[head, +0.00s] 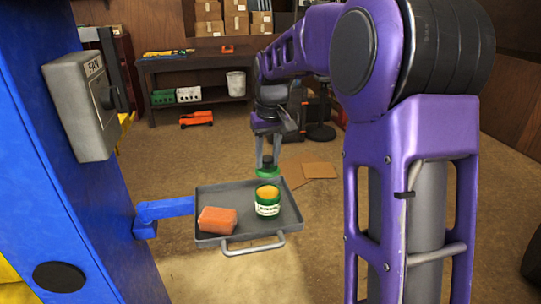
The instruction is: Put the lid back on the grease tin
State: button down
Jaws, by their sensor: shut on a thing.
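The grease tin (267,208) is green with a pale label and stands upright on the grey tray, right of its middle. Its top is open and shows yellow-orange grease. My gripper (267,164) is shut on the green lid (267,174), which it holds roughly level. In the picture the lid appears just above and behind the tin, apart from it. From this one view I cannot tell the lid's exact height or distance from the tin.
The grey tray (207,241) has raised edges and a front handle, and hangs on a blue arm (165,209) from a blue post (85,215). An orange-red block (217,220) lies left of the tin. A workbench (200,62) stands far behind; the floor between is mostly clear.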

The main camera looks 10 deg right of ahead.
aim_at(268, 169)
notch_tip(268, 169, down, 4)
jog(key=b, duration=0.3)
jog(key=shift+f, duration=0.15)
jog(key=shift+f+b, duration=0.6)
jog(key=shift+f, duration=0.2)
jog(key=shift+p, duration=0.35)
dwell(0.4)
jog(key=shift+f, duration=0.15)
dwell(1.4)
grip_release()
dwell(0.5)
jog(key=shift+p, duration=0.3)
